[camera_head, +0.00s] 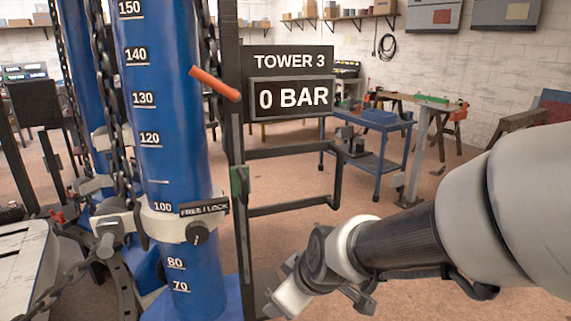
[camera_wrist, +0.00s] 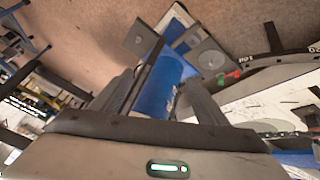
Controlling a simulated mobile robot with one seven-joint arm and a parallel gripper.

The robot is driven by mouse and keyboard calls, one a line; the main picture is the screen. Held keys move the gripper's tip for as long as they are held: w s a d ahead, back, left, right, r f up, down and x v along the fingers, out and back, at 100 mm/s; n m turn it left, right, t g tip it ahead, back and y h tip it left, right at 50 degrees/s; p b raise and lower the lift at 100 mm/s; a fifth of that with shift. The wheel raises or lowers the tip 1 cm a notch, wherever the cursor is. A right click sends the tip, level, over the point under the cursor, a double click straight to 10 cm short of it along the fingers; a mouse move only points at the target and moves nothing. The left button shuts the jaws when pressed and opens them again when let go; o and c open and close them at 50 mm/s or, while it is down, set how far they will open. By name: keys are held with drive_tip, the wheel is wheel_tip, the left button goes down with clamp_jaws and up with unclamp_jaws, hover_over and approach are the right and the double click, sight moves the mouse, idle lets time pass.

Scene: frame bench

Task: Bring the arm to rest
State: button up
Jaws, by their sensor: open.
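My arm (camera_head: 400,243) reaches in from the right edge in the head view and slopes down to the left. Its end drops towards the bottom edge, right of the blue tower, and the fingertips cannot be made out there. In the wrist view my gripper (camera_wrist: 160,80) is open, its two dark fingers spread with nothing held between them. A blue column (camera_wrist: 168,85) shows beyond the gap; I cannot tell its distance from the fingers.
A blue tower (camera_head: 165,110) with a white scale and a clamp collar (camera_head: 185,222) stands left. A sign reading TOWER 3 and 0 BAR (camera_head: 290,82) hangs on a dark frame (camera_head: 235,180). A blue trolley (camera_head: 385,155) stands behind. Open brown floor (camera_head: 420,210) lies between.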

drive_tip(key=s+d+r+m+h, duration=0.3)
drive_tip(key=s+d+r+m, duration=0.8)
drive_tip(key=s+d, duration=0.3)
wheel_tip(320, 180, up, 12)
drive_tip(key=p, duration=1.2)
drive_tip(key=shift+w+a+f+n+g, duration=0.2)
drive_tip(key=shift+w+a+n+g, duration=0.1)
drive_tip(key=shift+w, duration=0.1)
